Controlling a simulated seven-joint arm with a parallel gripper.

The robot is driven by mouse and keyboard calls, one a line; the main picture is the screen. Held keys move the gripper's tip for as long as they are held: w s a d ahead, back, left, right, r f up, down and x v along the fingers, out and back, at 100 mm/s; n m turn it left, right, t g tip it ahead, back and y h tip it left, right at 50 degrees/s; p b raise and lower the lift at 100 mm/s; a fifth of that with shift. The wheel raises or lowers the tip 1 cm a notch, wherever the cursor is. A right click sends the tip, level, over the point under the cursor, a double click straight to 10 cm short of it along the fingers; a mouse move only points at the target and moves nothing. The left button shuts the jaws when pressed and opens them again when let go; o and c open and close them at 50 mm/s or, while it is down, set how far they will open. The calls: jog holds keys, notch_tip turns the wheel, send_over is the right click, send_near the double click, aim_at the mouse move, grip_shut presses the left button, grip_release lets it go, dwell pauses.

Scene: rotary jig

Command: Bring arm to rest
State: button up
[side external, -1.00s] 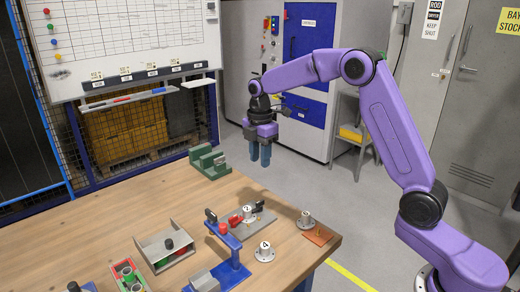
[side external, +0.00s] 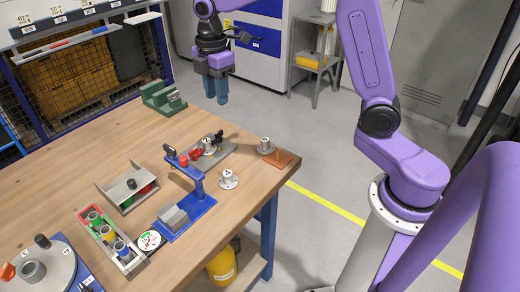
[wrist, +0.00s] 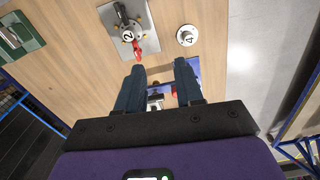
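My gripper (side external: 217,98) hangs fingers-down above the table's far right edge area in the side view, with nothing in it. In the wrist view its two dark fingers (wrist: 159,68) are apart with a clear gap between them. My purple arm is raised and bent, clear of the wooden table (side external: 85,165). A grey plate fixture (wrist: 148,35) holds a part marked 2 (side external: 208,146) with a red-handled clamp. A white flanged part marked 4 (side external: 228,179) stands on the table.
A blue stand (side external: 196,203), a grey open-sided tray (side external: 118,197), a bin row with coloured cups (side external: 110,240) and a round grey dial (side external: 38,272) occupy the table. A green block fixture (side external: 163,98) sits at the far edge.

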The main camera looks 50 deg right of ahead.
jog(key=s+a+m, duration=0.2)
jog(key=s+a, duration=0.1)
jog(key=s, duration=1.2)
jog(key=s+d+f+m, duration=0.1)
jog(key=s+d, duration=0.1)
jog(key=s, duration=0.6)
jog(key=s+d+f+m, duration=0.1)
jog(key=s+d+f, duration=0.1)
jog(key=s, duration=0.6)
jog(key=shift+s+d, duration=0.3)
jog(key=shift+d, duration=0.05)
